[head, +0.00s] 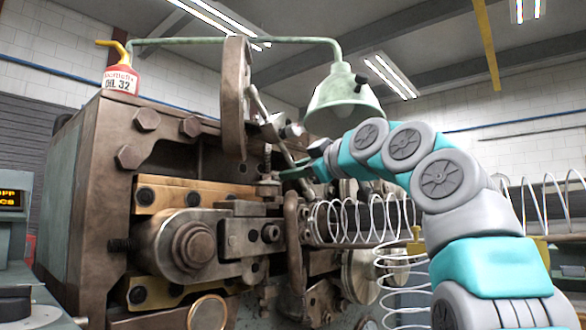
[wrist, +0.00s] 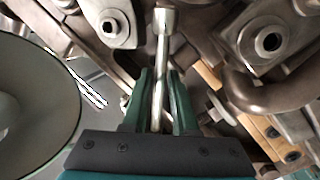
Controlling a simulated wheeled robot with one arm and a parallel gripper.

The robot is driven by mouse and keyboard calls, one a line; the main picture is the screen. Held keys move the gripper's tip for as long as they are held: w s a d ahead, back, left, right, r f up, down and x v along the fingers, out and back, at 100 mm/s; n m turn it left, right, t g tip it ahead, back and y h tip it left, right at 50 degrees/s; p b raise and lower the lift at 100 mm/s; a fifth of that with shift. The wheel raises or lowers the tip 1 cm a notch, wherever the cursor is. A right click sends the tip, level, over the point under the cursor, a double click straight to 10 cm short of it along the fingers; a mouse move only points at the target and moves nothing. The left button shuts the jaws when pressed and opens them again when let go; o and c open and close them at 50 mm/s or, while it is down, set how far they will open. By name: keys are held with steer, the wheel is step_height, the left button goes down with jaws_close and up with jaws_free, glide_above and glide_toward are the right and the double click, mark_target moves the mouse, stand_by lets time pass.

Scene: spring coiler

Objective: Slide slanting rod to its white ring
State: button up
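The slanting rod (head: 273,126) is a thin grey metal bar on the front of the machine in the head view, leaning from upper left to lower right. In the wrist view the rod (wrist: 159,75) runs up between my fingers to a metal block (wrist: 165,20) at the top. My gripper (head: 302,171) has green fingers at the lower part of the rod. In the wrist view the fingers (wrist: 160,78) close in on both sides of the rod and look shut on it. The fingers hide part of the rod. I cannot make out a white ring on it.
A green lamp shade (head: 343,98) hangs just above my arm. A large brown wheel (head: 234,97) stands left of the rod. A wire coil (head: 362,221) stretches right below my arm. A thick bent bar (wrist: 285,97) lies right of my fingers.

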steer(key=shift+o, duration=1.2)
steer(key=shift+s+r, duration=0.1)
steer(key=b+v, duration=0.2)
steer(key=v, duration=0.5)
steer(key=shift+s+d+b, duration=0.25)
steer(key=shift+s+b, duration=0.05)
steer(key=shift+b, duration=0.05)
steer(key=shift+s, duration=0.1)
